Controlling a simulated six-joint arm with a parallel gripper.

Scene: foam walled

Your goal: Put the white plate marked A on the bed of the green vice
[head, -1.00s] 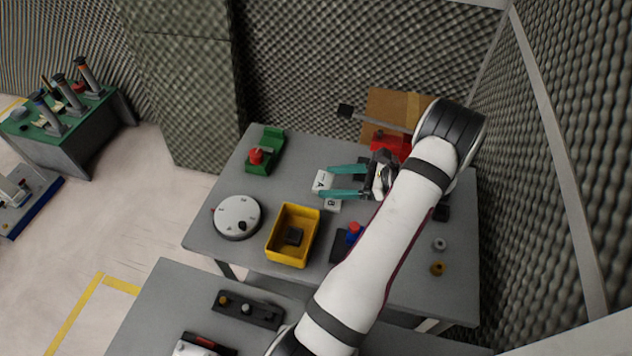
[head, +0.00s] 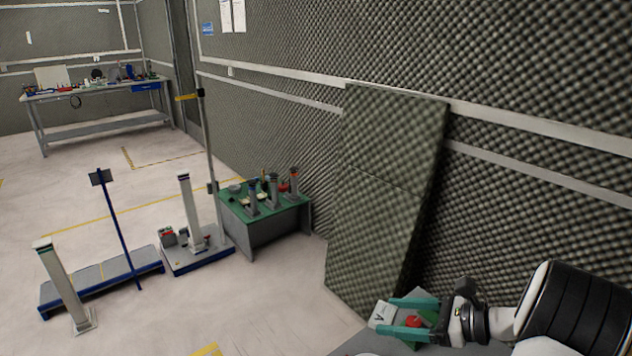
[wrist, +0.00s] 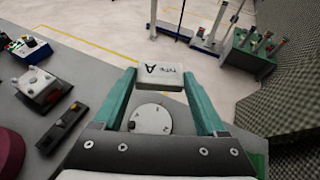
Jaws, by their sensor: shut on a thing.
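The white plate marked A (head: 382,314) is held between the teal fingertips of my gripper (head: 388,315), raised clear of the table. In the wrist view the plate (wrist: 160,72) spans the two fingertips, its letter A facing the camera. I cannot judge the height of the plate over the vice. The vice's bed is hidden, and the vice cannot be made out in the wrist view.
In the wrist view a white round dial (wrist: 152,120) lies below, between the fingers. Black fixtures (wrist: 62,127) are at left. A foam panel (head: 385,190) leans on the wall behind the vice. A green bench (head: 258,225) stands on the floor farther off.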

